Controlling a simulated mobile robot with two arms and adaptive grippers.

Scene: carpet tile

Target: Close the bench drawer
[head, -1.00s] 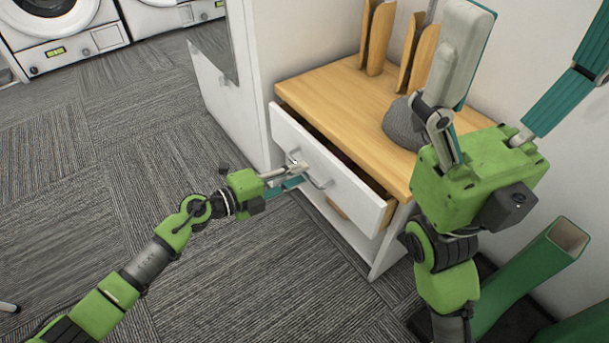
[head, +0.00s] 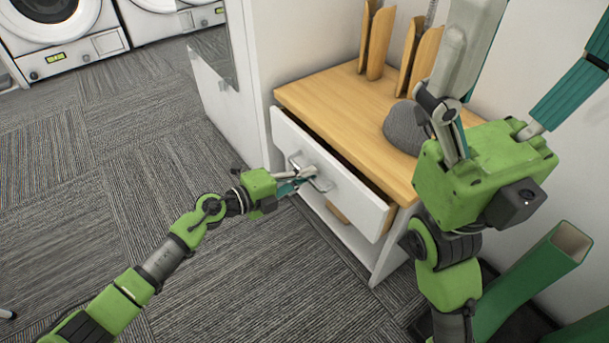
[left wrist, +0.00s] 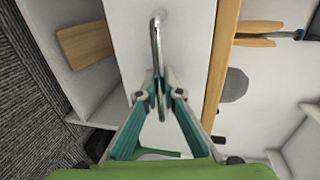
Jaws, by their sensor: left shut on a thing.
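The bench has a wooden top (head: 325,95) and a white drawer (head: 352,200) in its front. The drawer is partly open, with a narrow dark gap behind its front panel. My left gripper (head: 308,175) is shut on the drawer's metal bar handle (head: 295,160). In the left wrist view the handle (left wrist: 156,45) runs between the teal fingers of the left gripper (left wrist: 160,95) and the white drawer front (left wrist: 185,40) lies behind it. My right gripper (head: 535,65) is raised at the right with its fingers spread, empty. Its fingertips run out of view.
A grey rounded object (head: 404,128) and upright wooden holders (head: 378,42) stand on the bench top. A white cabinet (head: 225,110) adjoins the bench's left side. A green open-topped bin (head: 545,265) stands at the right. Carpet floor (head: 130,170) is clear at left.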

